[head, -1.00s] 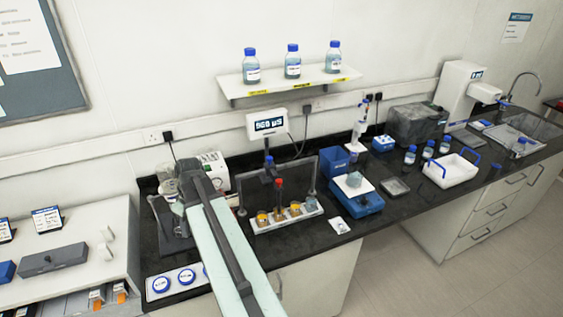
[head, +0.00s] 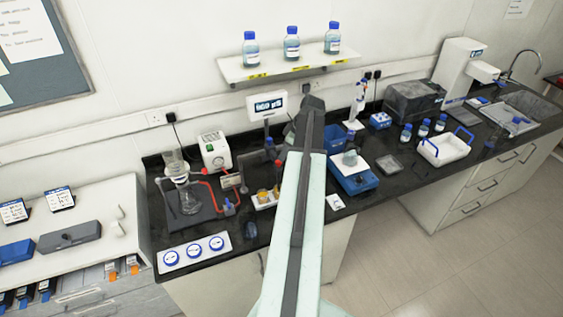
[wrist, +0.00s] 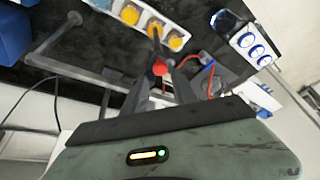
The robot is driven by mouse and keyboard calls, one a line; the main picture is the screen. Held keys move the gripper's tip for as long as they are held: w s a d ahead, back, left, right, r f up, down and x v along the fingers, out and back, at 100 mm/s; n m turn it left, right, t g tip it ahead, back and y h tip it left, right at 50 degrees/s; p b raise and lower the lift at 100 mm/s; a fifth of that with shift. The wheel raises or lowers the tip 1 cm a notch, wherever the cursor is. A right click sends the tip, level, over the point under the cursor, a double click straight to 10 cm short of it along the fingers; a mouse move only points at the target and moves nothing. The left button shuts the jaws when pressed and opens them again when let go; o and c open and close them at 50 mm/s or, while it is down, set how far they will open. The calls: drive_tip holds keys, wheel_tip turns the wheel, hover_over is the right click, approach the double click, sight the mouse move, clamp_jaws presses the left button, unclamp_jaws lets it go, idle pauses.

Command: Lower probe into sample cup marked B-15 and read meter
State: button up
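The white rack (head: 263,206) on the black bench holds several orange sample cups (head: 262,196). They also show at the top of the wrist view (wrist: 130,14). A probe with a red top (head: 278,165) stands upright at the rack, partly behind my arm. In the wrist view the red top (wrist: 160,68) appears between the dark fingers of my gripper (wrist: 159,62). The fingers look spread, and contact with the probe is not visible. The head view hides the gripper behind my arm. The meter (head: 267,104) has a lit display. Cup labels are not legible.
A grey-framed stand surrounds the rack area. A blue balance (head: 355,182) stands to the right. Glassware with red tubing (head: 190,200) stands left. A strip with blue-ringed discs (head: 195,251) lies at the front, and a dark mouse-like object (head: 251,229) lies beside it.

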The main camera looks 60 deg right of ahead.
drive_tip(key=b+x, duration=0.3)
drive_tip(key=x, duration=0.2)
drive_tip(key=shift+f+b, duration=0.15)
drive_tip(key=shift+b, duration=0.15)
clamp_jaws()
idle(1.0)
